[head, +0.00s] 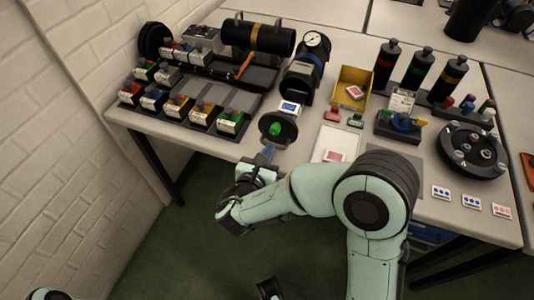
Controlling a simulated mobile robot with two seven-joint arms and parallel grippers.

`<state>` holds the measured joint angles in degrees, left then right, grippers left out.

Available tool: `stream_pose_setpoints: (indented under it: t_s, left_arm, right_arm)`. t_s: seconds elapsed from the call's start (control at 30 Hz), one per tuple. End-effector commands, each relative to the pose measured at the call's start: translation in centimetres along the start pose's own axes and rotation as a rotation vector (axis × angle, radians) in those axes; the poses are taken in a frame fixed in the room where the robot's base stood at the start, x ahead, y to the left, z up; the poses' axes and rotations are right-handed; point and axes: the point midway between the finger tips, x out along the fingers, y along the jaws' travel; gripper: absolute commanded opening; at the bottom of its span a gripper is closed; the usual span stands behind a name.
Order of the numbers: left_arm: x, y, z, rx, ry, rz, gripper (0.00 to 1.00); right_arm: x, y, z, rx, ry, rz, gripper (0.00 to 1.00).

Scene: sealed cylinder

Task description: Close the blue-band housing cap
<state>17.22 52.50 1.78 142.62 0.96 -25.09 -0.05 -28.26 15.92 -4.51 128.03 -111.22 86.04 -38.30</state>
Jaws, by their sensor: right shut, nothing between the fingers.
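The blue-band housing (298,82) is a dark cylinder lying on the table, with a blue band near its far end and a round gauge (316,41) there. Its cap (266,128), a dark round disc with a green piece at its middle, stands at the housing's near end, by the table's front edge. Whether it is apart from the housing mouth is hard to tell. My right gripper (268,153) is shut and empty, just below the cap; I cannot tell whether it touches. A dark part at the bottom edge may be my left gripper (268,289); its jaws are unclear.
A yellow bin (352,88) and a white tray (322,152) are right of the housing. Dark bottles (420,66) and a round carousel (472,150) stand further right.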

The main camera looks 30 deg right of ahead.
Motion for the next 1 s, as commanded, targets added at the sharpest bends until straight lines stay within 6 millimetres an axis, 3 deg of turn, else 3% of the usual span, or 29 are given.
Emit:
stream_pose_setpoints:
  t_s: [0.27, 0.7, 1.0]
  left_arm:
    - [-0.2, 0.0, 0.1, 0.000, -0.002, 0.000, 0.43]
    - [-0.4, 0.0, 0.2, -0.001, -0.006, -0.002, 0.43]
    - [-0.3, 0.0, 0.2, -0.001, -0.005, -0.001, 0.43]
  right_arm:
    - [1.8, -0.1, 0.4, 0.001, -0.001, -0.004, 0.00]
    - [11.0, -0.4, 2.5, 0.000, -0.004, -0.006, 0.00]
    - [15.4, -0.5, 3.4, 0.000, -0.002, -0.004, 0.00]
